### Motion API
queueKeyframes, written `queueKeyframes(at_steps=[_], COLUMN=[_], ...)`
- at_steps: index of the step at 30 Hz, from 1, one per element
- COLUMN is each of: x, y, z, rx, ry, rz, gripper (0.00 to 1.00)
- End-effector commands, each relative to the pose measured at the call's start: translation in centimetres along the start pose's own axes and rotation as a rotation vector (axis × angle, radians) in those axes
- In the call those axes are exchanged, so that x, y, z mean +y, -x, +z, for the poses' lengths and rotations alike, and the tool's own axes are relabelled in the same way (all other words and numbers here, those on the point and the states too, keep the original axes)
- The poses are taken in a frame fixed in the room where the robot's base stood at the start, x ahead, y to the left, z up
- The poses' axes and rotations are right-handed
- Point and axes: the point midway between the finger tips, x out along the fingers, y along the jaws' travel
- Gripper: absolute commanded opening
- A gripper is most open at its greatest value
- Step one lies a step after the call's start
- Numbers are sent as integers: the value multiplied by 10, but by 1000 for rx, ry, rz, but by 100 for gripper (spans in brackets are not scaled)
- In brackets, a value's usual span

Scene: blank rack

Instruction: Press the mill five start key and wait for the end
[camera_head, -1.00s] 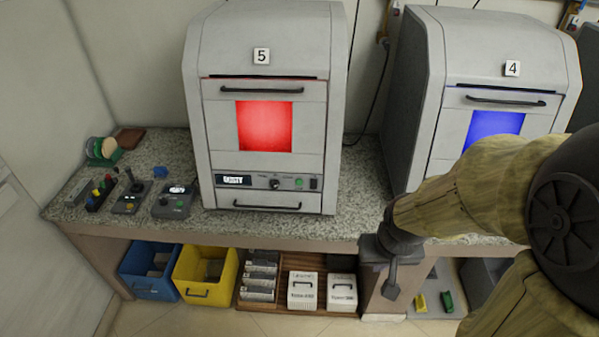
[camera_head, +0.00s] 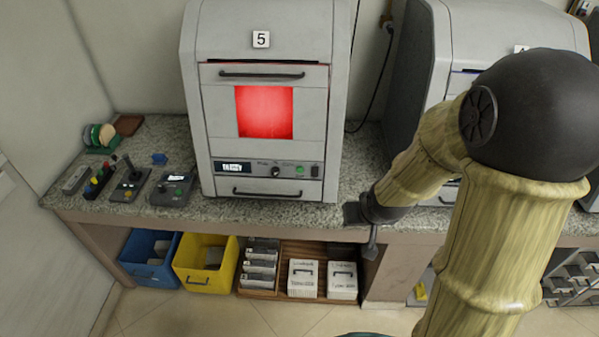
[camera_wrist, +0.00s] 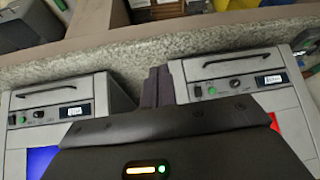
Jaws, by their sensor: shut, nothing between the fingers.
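Mill five (camera_head: 262,120) is a grey cabinet labelled 5 with a glowing red window. Its lower panel has a small lit display (camera_head: 232,167), a dark knob (camera_head: 276,171), a green key (camera_head: 299,169) and a black switch (camera_head: 314,171). My gripper (camera_head: 352,213) is shut and empty, right of and below this panel, apart from the key. In the wrist view, my gripper's fingers (camera_wrist: 157,88) are together between the two mills, and mill five's green key (camera_wrist: 212,91) shows close to their right.
Mill four (camera_head: 405,110), at right, is partly hidden by my arm; its blue window (camera_wrist: 42,160) shows in the wrist view. Control boxes (camera_head: 172,188) stand on the counter (camera_head: 225,206) at left. Blue (camera_head: 150,270) and yellow (camera_head: 206,275) bins sit below.

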Motion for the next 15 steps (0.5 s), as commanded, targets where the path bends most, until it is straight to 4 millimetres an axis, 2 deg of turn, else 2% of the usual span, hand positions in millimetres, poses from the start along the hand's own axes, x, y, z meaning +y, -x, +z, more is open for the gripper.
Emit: queueKeyframes(at_steps=[1,6,10,15], x=[-7,-46,-81,-118], y=[-21,-70,-96,-106], z=[-8,-41,-61,-82], rx=[34,190,303,427], ry=[1,-19,-80,-192], rz=[-38,-225,-414,-660], gripper=[0,0,0,0])
